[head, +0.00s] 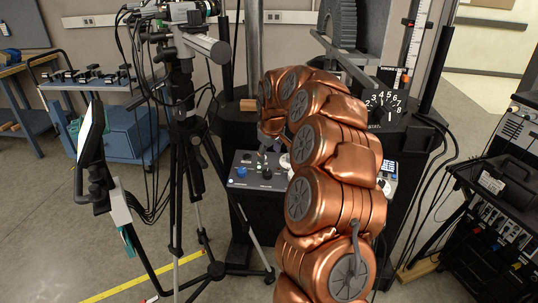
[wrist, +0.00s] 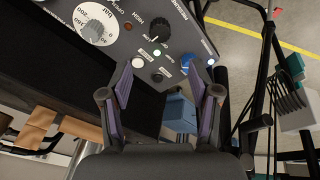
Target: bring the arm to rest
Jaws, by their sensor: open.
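My copper-coloured arm (head: 335,195) rises in the middle of the head view and bends over at the top towards the machine's control panel (head: 253,185). My gripper (wrist: 158,78) is open and empty in the wrist view, its two fingers apart over the panel. In the head view the gripper is mostly hidden behind my arm. Between and beyond the fingers lie a green-lit button (wrist: 156,52), a white button (wrist: 138,62), a dark button (wrist: 157,76) and a black knob (wrist: 160,28). I cannot tell whether a fingertip touches the panel.
A camera tripod (head: 180,120) and a screen on a stand (head: 91,135) stand left of my arm. A dark equipment cart (head: 505,195) is at the right. A blue bench (head: 125,128) stands behind on the left.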

